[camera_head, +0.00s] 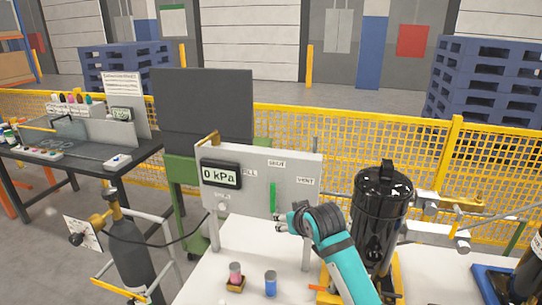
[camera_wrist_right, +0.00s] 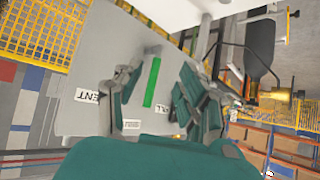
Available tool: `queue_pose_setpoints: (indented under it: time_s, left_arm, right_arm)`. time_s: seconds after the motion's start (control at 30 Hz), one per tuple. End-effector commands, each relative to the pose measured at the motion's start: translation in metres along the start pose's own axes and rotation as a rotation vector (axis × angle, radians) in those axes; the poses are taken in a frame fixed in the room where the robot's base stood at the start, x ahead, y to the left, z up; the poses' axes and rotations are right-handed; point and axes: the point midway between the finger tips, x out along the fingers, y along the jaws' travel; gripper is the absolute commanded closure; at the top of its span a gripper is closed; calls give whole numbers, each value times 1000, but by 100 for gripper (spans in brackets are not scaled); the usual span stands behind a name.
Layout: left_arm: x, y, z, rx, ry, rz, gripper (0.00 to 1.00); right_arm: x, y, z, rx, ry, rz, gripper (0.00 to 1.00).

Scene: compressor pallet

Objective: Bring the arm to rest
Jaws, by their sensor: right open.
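My right arm, teal with a dark wrist, reaches up from the bottom of the head view. Its right gripper (camera_head: 284,222) is in front of the lower part of a grey panel (camera_head: 245,165). In the right wrist view the right gripper (camera_wrist_right: 157,95) has its two fingers spread with nothing between them. A green bar (camera_head: 273,197) on the panel stands upright just above the gripper; in the wrist view the green bar (camera_wrist_right: 152,82) appears between the fingers, beyond them. I cannot tell the exact gap to the panel. My left gripper is not in view.
A display on the panel (camera_head: 220,175) reads 0 kPa. A black cylinder (camera_head: 378,220) stands right of my arm. A pink-topped item (camera_head: 235,276) and a blue one (camera_head: 271,283) stand on the white table. A gas bottle (camera_head: 130,245) stands left; a yellow fence (camera_head: 400,165) runs behind.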

Motion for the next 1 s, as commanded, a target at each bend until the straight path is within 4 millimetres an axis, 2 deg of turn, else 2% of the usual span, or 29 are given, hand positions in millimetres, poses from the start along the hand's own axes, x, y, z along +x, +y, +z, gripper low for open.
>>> queue_pose_setpoints:
  time_s: [0.03, 0.13, 0.2, 0.3, 0.4, 0.5, 0.6, 0.8, 1.0]
  left_arm:
    - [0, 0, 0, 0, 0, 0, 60]
    - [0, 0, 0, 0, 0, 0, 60]
    - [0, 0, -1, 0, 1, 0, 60]
    - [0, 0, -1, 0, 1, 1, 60]
    - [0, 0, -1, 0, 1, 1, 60]
    - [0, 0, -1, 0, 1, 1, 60]
    - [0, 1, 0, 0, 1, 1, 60]
    - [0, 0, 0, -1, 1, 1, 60]
    - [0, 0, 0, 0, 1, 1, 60]
  right_arm:
    - [0, 1, 40, 11, -44, -2, 60]
    - [-14, 4, 114, 29, -125, 2, 60]
    - [-30, 7, 165, 42, -184, 8, 60]
    - [-62, 10, 235, 54, -273, 23, 60]
    - [-97, 12, 290, 62, -350, 39, 60]
    - [-127, 14, 326, 65, -408, 52, 60]
    - [-153, 15, 352, 65, -454, 63, 60]
    - [-197, 15, 388, 63, -530, 80, 60]
    - [-239, 16, 414, 57, -597, 97, 60]
